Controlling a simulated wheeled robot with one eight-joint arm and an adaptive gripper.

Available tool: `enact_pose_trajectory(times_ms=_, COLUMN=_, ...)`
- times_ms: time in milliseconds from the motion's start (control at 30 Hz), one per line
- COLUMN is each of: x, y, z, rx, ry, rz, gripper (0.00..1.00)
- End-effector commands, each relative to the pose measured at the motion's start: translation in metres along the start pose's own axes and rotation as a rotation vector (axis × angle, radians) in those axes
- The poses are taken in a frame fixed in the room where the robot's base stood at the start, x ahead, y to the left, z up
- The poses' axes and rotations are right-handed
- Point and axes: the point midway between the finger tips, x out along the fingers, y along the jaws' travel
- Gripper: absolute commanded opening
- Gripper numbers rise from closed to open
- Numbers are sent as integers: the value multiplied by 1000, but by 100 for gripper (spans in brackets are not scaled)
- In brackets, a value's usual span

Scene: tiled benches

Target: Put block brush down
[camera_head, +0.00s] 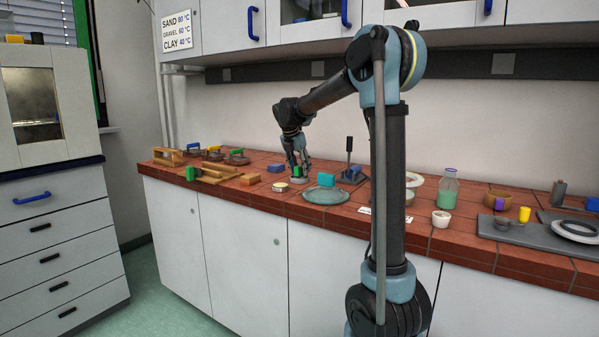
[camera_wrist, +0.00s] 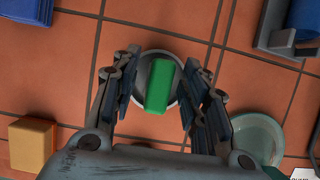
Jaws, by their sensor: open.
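A green block (camera_wrist: 160,86) lies between my gripper's fingers in the wrist view, over a round pale-rimmed piece (camera_wrist: 146,104). It may be the block brush; its underside is hidden. My gripper (camera_wrist: 160,100) is open, with a finger on each side of the green block and visible gaps. In the head view the fingers of my gripper (camera_head: 298,173) point down at the tiled bench (camera_head: 230,196), with the green block (camera_head: 297,171) between them, low at the bench top.
An orange block (camera_wrist: 32,145) and a blue block (camera_wrist: 25,9) lie left of my gripper. A round plate (camera_wrist: 258,136) is close on the right. A dark upright tool (camera_head: 349,150) stands behind it. Wooden racks (camera_head: 168,156) are farther left, a bottle (camera_head: 447,188) farther right.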

Motion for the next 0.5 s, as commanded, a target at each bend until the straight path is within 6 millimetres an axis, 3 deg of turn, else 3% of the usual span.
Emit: enact_pose_trajectory(times_ms=500, x=-92, y=1, z=-1, rx=-2, ry=0, rz=1, gripper=41)
